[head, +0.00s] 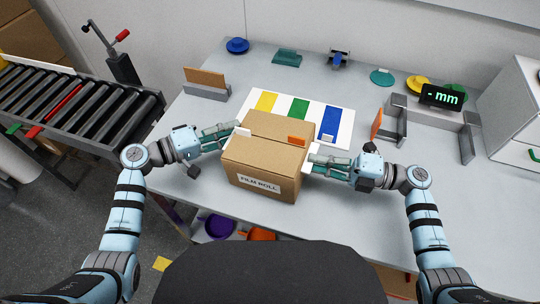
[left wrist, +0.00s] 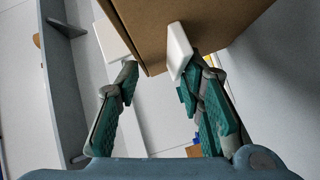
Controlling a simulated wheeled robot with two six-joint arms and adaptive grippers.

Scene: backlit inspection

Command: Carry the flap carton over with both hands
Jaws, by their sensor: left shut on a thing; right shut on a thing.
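The flap carton (head: 262,165) is a brown box labelled FILM ROLL, with its top closed and an orange patch on top. It is near the front middle of the table (head: 345,215); I cannot tell whether it is lifted. White tabs stick out at both sides. My left gripper (head: 237,130) is shut on the carton at its left tab. In the left wrist view the carton (left wrist: 190,25) fills the top, with the white tab (left wrist: 178,50) by the fingers. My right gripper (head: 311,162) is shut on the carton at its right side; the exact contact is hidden.
A white board (head: 342,138) with yellow, green and blue stripes lies behind the carton. Grey bracket stands (head: 207,91) are at left and right, with a mm display (head: 441,96) at right. Small coloured parts line the back. A roller conveyor (head: 75,108) is at left.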

